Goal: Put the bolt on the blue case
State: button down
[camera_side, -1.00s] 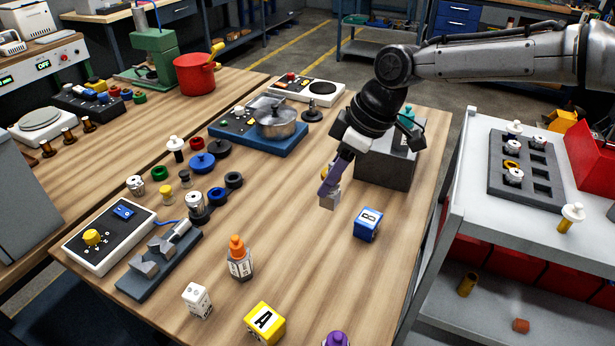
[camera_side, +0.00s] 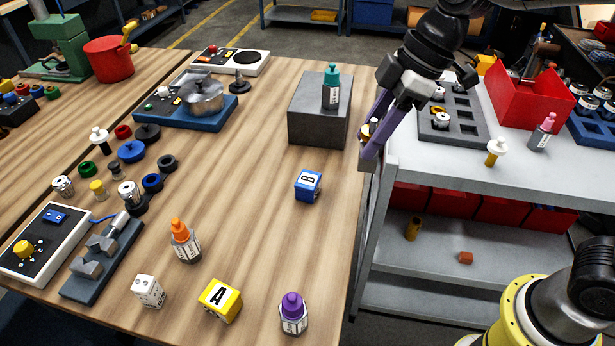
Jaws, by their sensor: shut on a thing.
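My gripper (camera_side: 369,158) points down over the right edge of the wooden table, to the right of the grey block. Its purple fingers are closed on a small part (camera_side: 367,129) with pale, dark and yellow-orange bits. The fingers hide most of this part, so I cannot tell if it is the bolt. A blue box marked B (camera_side: 308,186) sits on the table, to the left of and below my gripper in the picture, apart from it. A blue tray (camera_side: 597,137) with jars also stands at the far right; I cannot tell which is the blue case.
The grey block (camera_side: 319,112) carries a teal-capped bottle (camera_side: 331,88). A grey cart (camera_side: 465,184) on the right holds a slotted dark tray (camera_side: 470,128), a red bin (camera_side: 530,95) and a white-topped yellow peg (camera_side: 496,152). Bare table surrounds the blue box.

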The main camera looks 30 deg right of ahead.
jog(key=shift+s+d+r, duration=0.25)
jog(key=shift+d+r, duration=0.3)
jog(key=shift+d, duration=0.15)
send_over(308, 179)
jog(key=shift+m, duration=0.3)
notch_tip(308, 179, down, 11)
jog(key=shift+f, duration=0.65)
jog(key=shift+f, duration=0.15)
jog(key=shift+c, duration=2.2)
grip_release()
jog(key=shift+f, duration=0.1)
